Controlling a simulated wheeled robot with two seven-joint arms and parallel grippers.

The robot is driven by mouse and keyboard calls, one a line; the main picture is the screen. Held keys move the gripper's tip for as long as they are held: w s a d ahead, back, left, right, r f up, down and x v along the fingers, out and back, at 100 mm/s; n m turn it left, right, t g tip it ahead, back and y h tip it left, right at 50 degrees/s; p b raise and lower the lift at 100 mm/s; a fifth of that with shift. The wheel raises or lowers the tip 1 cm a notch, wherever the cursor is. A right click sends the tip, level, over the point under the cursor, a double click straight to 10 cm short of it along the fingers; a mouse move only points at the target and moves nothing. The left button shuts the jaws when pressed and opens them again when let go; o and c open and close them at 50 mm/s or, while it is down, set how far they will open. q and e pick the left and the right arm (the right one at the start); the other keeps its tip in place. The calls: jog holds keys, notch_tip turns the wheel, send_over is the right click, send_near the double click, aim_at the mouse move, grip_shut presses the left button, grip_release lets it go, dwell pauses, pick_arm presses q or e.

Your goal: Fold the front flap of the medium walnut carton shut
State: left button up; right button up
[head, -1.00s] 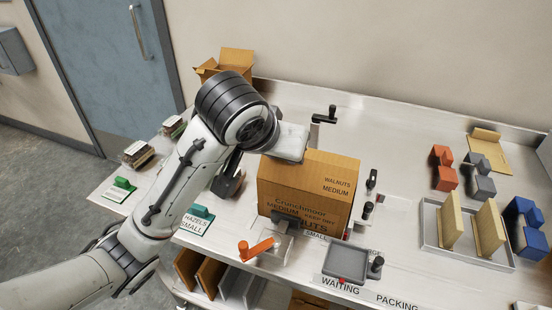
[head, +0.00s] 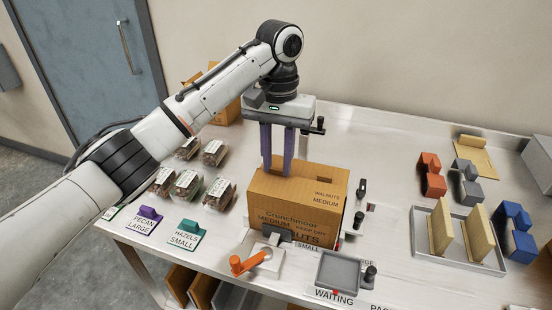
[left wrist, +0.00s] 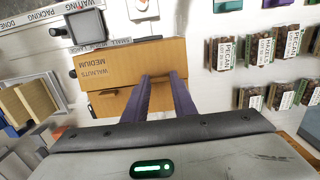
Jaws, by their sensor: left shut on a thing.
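The medium walnut carton (head: 297,223) stands upright on the bench, its printed front towards the near edge. Its top (head: 306,180) looks mostly covered by panels, with a dark slit in it. In the left wrist view the carton (left wrist: 120,55) shows a panel lettered WALNUTS MEDIUM; I cannot tell how flat the front flap lies. My left gripper (head: 276,172) points down at the left rear of the carton top, its purple fingers a little apart and shut on part of the carton. The left wrist view shows the fingers (left wrist: 160,78) meeting the carton; the gripped edge is hidden. My right gripper is out of view.
A clamp with an orange handle (head: 250,262) and a grey tray (head: 338,270) stand before the carton. Nut packs (head: 188,184) lie left. Black handles (head: 358,220) stand close right. A divided tray (head: 458,258) and coloured blocks lie farther right.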

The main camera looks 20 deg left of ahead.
pick_arm(q)
jog(key=shift+w+f+g, duration=0.15)
jog(key=shift+f+g, duration=0.2)
jog(key=shift+g, duration=0.05)
jog(key=o, duration=1.1)
jog(key=shift+c, duration=0.2)
jog(key=shift+r, duration=0.1)
notch_tip(320, 180, up, 10)
jog(key=w, duration=0.1)
